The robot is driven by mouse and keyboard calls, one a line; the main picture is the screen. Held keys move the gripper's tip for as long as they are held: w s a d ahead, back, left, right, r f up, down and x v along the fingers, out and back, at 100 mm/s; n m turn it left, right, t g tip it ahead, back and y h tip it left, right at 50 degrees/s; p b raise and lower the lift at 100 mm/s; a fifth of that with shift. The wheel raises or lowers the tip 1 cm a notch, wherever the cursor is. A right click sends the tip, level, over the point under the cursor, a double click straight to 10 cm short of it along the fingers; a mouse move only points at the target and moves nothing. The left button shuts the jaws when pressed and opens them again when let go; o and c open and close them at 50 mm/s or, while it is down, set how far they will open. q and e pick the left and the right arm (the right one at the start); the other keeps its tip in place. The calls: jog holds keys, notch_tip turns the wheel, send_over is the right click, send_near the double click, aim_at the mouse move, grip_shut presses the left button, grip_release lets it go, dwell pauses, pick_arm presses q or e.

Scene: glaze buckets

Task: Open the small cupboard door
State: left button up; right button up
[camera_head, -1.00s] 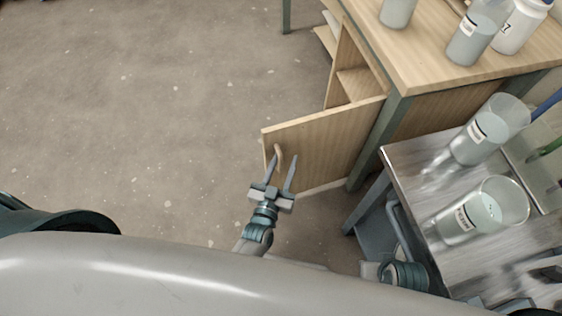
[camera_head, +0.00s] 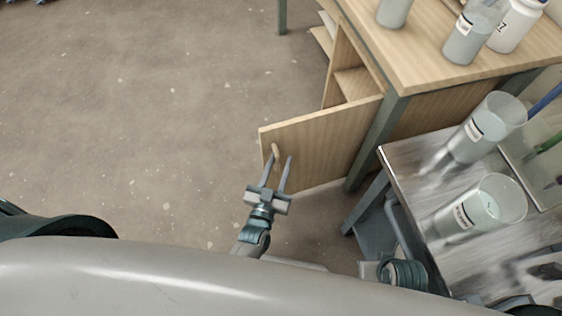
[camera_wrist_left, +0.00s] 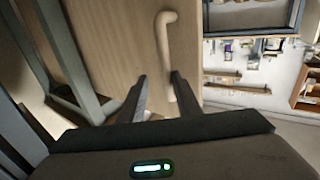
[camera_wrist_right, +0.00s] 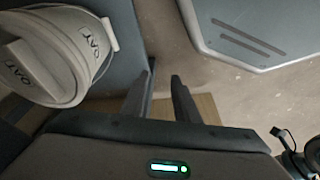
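The small cupboard's wooden door (camera_head: 315,150) stands swung outward, with the cupboard interior (camera_head: 350,85) showing behind it. Its pale bar handle (camera_head: 275,151) is near the door's free edge, and it also shows in the left wrist view (camera_wrist_left: 163,45). My left gripper (camera_head: 279,158) is open, with its fingertips close to the handle. In the left wrist view the fingers (camera_wrist_left: 158,80) are apart, and the handle's lower end is partly behind the right finger. I cannot tell whether they touch. My right gripper (camera_wrist_right: 161,78) is open and empty in the right wrist view.
A grey metal table (camera_head: 405,170) with clear containers (camera_head: 482,208) stands right of the door. Bottles stand on the cupboard top (camera_head: 430,60). A pale lettered bucket (camera_wrist_right: 60,55) is beside my right gripper. Open floor (camera_head: 150,120) lies left of the door.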

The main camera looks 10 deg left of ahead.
pick_arm(q)
jog(key=s+a, duration=0.1)
jog(key=s, duration=1.6)
pick_arm(e)
jog(key=shift+s+r, duration=0.1)
jog(key=shift+r, duration=0.5)
jog(key=shift+f, duration=0.15)
pick_arm(q)
jog(key=shift+s+f, duration=0.1)
jog(key=shift+s, duration=0.05)
pick_arm(e)
jog(key=shift+s, duration=0.2)
